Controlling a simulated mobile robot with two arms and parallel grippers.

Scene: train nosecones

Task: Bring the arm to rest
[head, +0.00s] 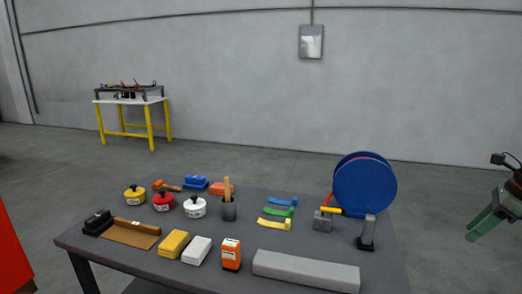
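My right gripper (483,226) shows at the right edge of the head view, with green finger parts pointing down and left. It is off to the right of the grey table (225,267), over the floor, and apart from the things on the table. I see nothing held in it, but its finger gap is not clear. The rest of that arm is cut off by the picture edge. My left gripper is not in view.
A blue reel (364,186) stands at the table's right end, nearest my gripper. A long grey block (305,270) lies at the front, with yellow (173,243), white (196,250) and orange (231,254) blocks beside it. Floor between reel and gripper is clear.

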